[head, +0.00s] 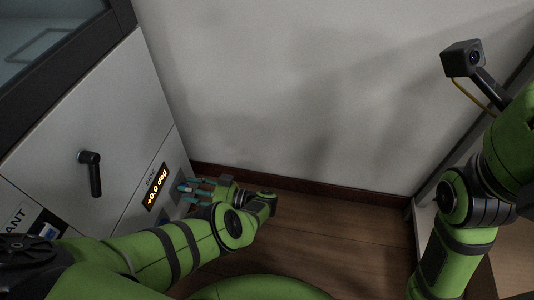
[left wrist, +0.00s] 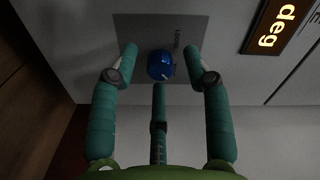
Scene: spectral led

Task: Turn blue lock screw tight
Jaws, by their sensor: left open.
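The blue lock screw (left wrist: 160,65) is a round blue knob with a pale mark, on a grey plate (left wrist: 135,30) on the cabinet front in the left wrist view. In the head view I cannot make the screw out clearly near the fingers. My left gripper (head: 184,188) is at the low right part of the cabinet front. Its three teal fingers, also in the left wrist view (left wrist: 159,62), are spread open around the screw's outline, with visible gaps. I cannot tell how deep they reach. My right gripper is out of view.
An amber display (head: 157,188) reading "+0.0 deg" sits beside the gripper on the cabinet front. A black lever handle (head: 92,172) sticks out further left. A white wall (head: 300,90) stands behind; wooden floor (head: 340,235) lies open to the right.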

